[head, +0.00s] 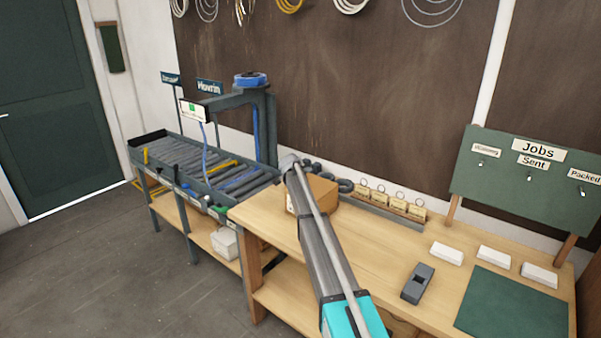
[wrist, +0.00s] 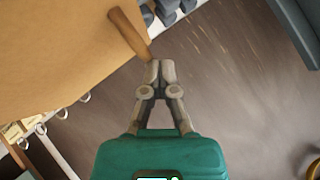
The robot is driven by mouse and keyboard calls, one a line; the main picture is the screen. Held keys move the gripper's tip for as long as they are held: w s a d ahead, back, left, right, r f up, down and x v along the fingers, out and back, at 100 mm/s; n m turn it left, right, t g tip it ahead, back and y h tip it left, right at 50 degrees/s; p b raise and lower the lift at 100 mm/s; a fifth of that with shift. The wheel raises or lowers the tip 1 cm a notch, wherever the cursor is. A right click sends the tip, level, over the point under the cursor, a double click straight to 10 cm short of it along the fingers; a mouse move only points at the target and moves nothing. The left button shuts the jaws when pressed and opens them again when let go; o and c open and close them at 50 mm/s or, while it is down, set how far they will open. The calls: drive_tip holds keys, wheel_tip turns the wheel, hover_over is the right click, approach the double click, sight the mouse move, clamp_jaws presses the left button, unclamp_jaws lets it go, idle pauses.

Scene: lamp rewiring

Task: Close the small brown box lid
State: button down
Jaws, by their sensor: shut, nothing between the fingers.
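The small brown box (head: 322,190) stands on the wooden bench in the head view, partly hidden behind my arm. In the wrist view a large tan face of the box (wrist: 60,50) fills the upper left, with a darker brown strip (wrist: 130,35) at its right edge. I cannot tell how far the lid is open. My gripper (wrist: 160,66) is shut and empty, its fingertips close to the lower end of that strip. I cannot tell whether they touch. In the head view my arm crosses in front of the box and the fingers are not clear.
Several small tagged cards (head: 390,203) stand in a rack right of the box. A grey tool (head: 417,284), white blocks (head: 447,253) and a green mat (head: 512,305) lie on the bench. A roller conveyor (head: 205,165) adjoins at left. The bench between box and mat is mostly clear.

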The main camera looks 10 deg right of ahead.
drive_tip(key=shift+r+p, duration=0.3)
drive_tip(key=shift+p, duration=0.05)
drive_tip(key=shift+r+p, duration=0.45)
drive_tip(key=shift+p, duration=0.05)
idle(0.5)
drive_tip(key=shift+r, duration=0.2)
drive_tip(key=s+a+r+p, duration=0.4)
drive_tip(key=s+r+p, duration=0.2)
drive_tip(key=r+p, duration=0.4)
drive_tip(key=shift+s+r+p, duration=0.15)
drive_tip(key=shift+p, duration=0.2)
drive_tip(key=shift+a, duration=0.1)
idle(0.5)
